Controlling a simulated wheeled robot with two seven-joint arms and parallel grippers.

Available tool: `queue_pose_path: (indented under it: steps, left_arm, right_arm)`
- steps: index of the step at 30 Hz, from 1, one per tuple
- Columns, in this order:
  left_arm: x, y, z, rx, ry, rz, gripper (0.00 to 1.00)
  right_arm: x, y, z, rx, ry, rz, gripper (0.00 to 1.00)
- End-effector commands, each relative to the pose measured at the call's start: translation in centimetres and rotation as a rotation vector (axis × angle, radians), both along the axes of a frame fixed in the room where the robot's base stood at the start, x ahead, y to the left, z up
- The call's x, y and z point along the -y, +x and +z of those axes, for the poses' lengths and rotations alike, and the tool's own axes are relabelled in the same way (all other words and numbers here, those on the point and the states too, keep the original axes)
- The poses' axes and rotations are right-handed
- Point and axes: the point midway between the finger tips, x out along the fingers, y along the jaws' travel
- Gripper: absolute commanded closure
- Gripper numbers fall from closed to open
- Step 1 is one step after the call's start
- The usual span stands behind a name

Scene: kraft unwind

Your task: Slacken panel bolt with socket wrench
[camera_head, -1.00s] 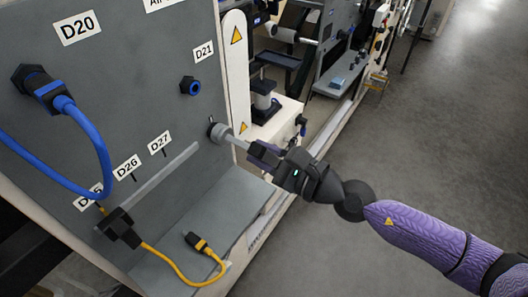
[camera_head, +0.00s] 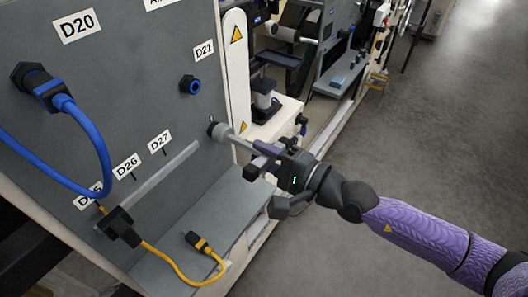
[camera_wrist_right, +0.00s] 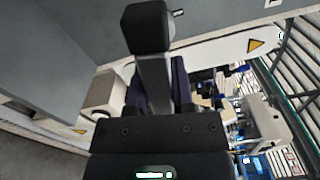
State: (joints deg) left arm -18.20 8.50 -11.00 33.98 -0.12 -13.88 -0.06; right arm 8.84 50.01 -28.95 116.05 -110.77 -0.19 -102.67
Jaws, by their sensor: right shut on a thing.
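The socket wrench (camera_head: 240,143) reaches as a grey shaft from the bolt spot on the grey panel (camera_head: 178,110) to my right gripper (camera_head: 266,157). Its round socket end (camera_head: 220,132) is at the panel, right of the D27 label, and covers the bolt head. I cannot tell how far it is seated. My right gripper is shut on the wrench. In the right wrist view a grey bar with a black end block (camera_wrist_right: 147,27) stands between the purple-edged fingers (camera_wrist_right: 156,92). My left gripper is not in view.
A blue cable plug (camera_head: 45,88) sits under D20, and a blue-centred socket (camera_head: 190,85) under D21. A yellow cable (camera_head: 170,262) with a black plug lies by the lower grey ledge (camera_head: 225,205). Open floor (camera_head: 420,130) lies to the right.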

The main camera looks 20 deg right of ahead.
Motion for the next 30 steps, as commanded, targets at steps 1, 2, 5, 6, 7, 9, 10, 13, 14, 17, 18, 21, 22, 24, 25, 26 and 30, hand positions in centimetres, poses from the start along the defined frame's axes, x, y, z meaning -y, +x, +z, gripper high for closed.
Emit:
queue_pose_path:
  steps: [1,2,5,6,7,9,10,13,14,17,18,21,22,24,25,26,30]
  left_arm:
    - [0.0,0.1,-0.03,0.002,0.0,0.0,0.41]
    - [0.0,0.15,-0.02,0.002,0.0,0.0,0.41]
    - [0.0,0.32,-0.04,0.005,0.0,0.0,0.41]
    - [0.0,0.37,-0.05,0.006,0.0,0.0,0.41]
    - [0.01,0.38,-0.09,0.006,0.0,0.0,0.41]
    - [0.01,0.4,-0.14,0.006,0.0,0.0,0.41]
    - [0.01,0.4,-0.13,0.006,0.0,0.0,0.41]
    - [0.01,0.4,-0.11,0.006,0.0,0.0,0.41]
    - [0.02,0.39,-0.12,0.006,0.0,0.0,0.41]
    - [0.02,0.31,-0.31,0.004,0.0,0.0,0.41]
    - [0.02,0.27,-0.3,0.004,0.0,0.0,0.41]
    - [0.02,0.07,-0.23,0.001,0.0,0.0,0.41]
    - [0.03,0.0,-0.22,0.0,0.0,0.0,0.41]
    - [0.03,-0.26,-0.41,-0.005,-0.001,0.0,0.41]
    - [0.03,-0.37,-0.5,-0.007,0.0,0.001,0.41]
    - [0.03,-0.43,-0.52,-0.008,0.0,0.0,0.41]
    - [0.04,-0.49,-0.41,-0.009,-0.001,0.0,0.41]
  right_arm:
    - [0.02,0.0,0.06,0.027,-0.032,0.0,1.0]
    - [0.02,0.0,0.07,0.029,-0.034,0.0,1.0]
    - [0.02,0.0,0.07,0.027,-0.031,0.0,1.0]
    - [0.02,-0.01,0.06,0.041,-0.049,0.0,1.0]
    - [0.03,-0.03,0.03,0.08,-0.099,0.0,1.0]
    - [0.04,-0.07,0.01,0.147,-0.185,0.0,1.0]
    - [0.04,-0.07,0.02,0.153,-0.193,0.0,1.0]
    - [0.05,-0.06,0.04,0.15,-0.189,0.0,1.0]
    - [0.05,-0.06,0.04,0.152,-0.192,0.0,1.0]
    - [0.08,-0.11,-0.07,0.257,-0.328,0.0,1.0]
    - [0.09,-0.12,-0.03,0.274,-0.35,0.0,1.0]
    - [0.09,-0.11,0.02,0.273,-0.347,0.0,1.0]
    - [0.09,-0.11,0.02,0.273,-0.347,0.0,1.0]
    - [0.12,-0.13,-0.08,0.338,-0.431,0.0,1.0]
    - [0.14,-0.15,-0.12,0.372,-0.475,-0.001,1.0]
    - [0.14,-0.16,-0.08,0.393,-0.501,-0.001,1.0]
    - [0.13,-0.16,0.03,0.395,-0.505,-0.001,1.0]
